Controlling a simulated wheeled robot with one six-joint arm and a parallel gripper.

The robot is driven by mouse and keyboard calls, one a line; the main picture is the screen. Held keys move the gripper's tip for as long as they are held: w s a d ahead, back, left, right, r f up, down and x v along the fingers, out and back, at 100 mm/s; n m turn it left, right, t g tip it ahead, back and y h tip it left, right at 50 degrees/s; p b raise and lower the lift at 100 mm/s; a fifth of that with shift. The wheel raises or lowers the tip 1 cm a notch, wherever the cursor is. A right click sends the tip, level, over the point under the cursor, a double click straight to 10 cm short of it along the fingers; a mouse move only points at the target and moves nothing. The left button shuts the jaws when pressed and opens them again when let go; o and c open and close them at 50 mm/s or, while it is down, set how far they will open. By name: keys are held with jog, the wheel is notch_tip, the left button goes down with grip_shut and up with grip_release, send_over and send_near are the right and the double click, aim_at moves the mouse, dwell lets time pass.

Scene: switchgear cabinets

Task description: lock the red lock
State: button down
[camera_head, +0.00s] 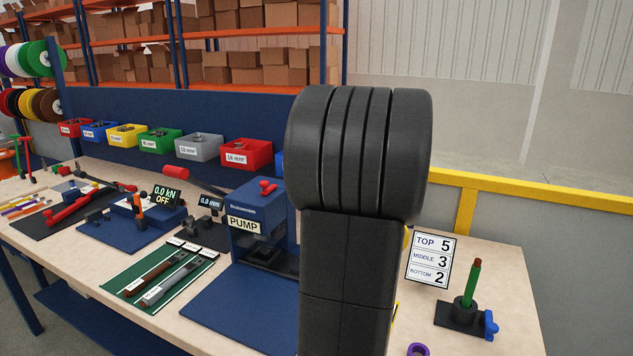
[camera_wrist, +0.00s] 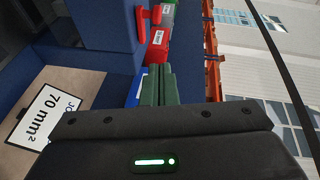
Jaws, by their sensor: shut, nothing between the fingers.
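A small red handle (camera_head: 267,186) sits on top of the blue housing marked PUMP (camera_head: 244,225). In the wrist view a red handle (camera_wrist: 142,20) stands out from a blue housing (camera_wrist: 105,25), above my fingertips in the picture. Nothing in view is labelled as a lock, so I cannot be sure that this handle is the red lock. My gripper (camera_wrist: 157,70) shows in the wrist view as two green fingers side by side, shut and empty, apart from the handle. In the head view my dark arm covers the housing's right side and hides my gripper.
A card reading 70 mm² (camera_wrist: 46,115) stands at left in the wrist view. Coloured bins, including a red one (camera_head: 246,154), line the back of the bench. A TOP/MIDDLE/BOTTOM sign (camera_head: 431,258) and a green post (camera_head: 470,285) stand at right. Tools lie on a green mat (camera_head: 135,302).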

aim_at(267, 184)
jog(key=w+a+f+p, duration=0.1)
jog(key=w+a, duration=0.1)
jog(key=a, duration=0.5)
jog(key=shift+f, duration=0.2)
jog(key=shift+a+m+t+h+b, duration=0.3)
jog(key=shift+m+t+h+b, duration=0.4)
jog(key=shift+b, duration=0.25)
jog(key=m+t+h+b, duration=0.1)
jog(key=a+m+h+b, duration=0.1)
jog(key=a+m+t+h+b, duration=0.1)
jog(key=b, duration=0.1)
jog(key=shift+s+f+t+h, duration=0.15)
jog(key=shift+s+t+h, duration=0.15)
jog(key=shift+h, duration=0.1)
jog(key=shift+w+a+b, duration=0.2)
jog(key=shift+a+b, duration=0.65)
jog(key=shift+a, duration=0.15)
jog(key=shift+w+a, duration=0.3)
jog(key=shift+a, duration=0.25)
